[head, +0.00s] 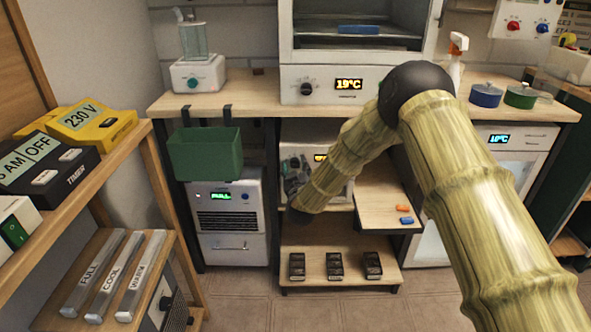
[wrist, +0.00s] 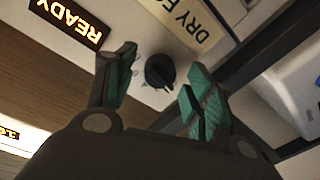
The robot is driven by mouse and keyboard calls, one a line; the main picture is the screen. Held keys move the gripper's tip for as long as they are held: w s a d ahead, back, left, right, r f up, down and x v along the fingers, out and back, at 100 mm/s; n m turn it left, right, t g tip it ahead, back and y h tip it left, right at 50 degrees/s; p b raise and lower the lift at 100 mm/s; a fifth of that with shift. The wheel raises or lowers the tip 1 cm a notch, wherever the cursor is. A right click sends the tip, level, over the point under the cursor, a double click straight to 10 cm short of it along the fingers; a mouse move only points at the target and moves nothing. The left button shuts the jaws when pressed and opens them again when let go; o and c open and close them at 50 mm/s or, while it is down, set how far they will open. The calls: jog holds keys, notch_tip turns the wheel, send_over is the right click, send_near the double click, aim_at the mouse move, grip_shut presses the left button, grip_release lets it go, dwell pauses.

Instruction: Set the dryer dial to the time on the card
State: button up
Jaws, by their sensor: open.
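The black dryer dial (wrist: 160,71) sits on a pale panel in the wrist view, with small marks beside it too faint to read. A beige card (wrist: 188,24) reading "DRY F…" is above it, cut off by the picture edge. An orange display (wrist: 70,22) reads "READY", upside down. My gripper (wrist: 161,62) is open, its green-padded fingers on either side of the dial; contact cannot be told. In the head view my gripper (head: 294,180) is at the front of the white dryer (head: 300,149) under the bench, and my arm hides much of the dryer.
A green bin (head: 205,153) hangs from the bench edge left of the dryer. A wooden side shelf (head: 382,206) with orange and blue pieces is to the right. Several black packs stand on the low shelf (head: 322,257) below. A shelf unit (head: 105,188) is at far left.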

jog(key=c, duration=1)
jog(key=shift+c, duration=0.2)
